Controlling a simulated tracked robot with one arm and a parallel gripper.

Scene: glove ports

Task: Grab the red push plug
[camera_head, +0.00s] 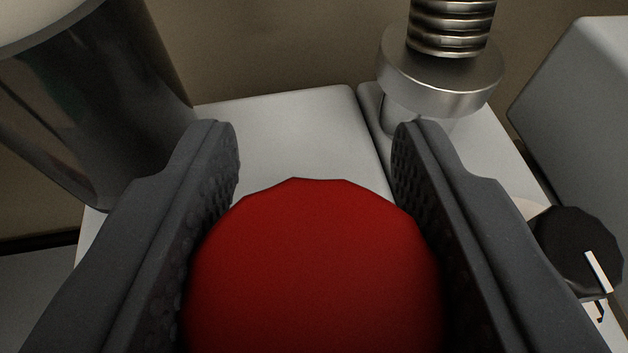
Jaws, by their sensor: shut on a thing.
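The red push plug (315,270) shows as a large round red face at the bottom centre of the head camera view. My gripper (316,150) has its two dark grey, ribbed fingers on either side of the plug, shut on it. The fingertips reach past the plug's far edge. The plug's lower part is cut off by the frame's bottom edge, and its underside is hidden.
A white surface (290,135) lies beyond the plug. A glossy dark cylinder (95,110) stands close at left. A metal fitting with a ribbed stem (440,75) stands at back right. A black knob (575,250) is at right, below a pale box (585,100).

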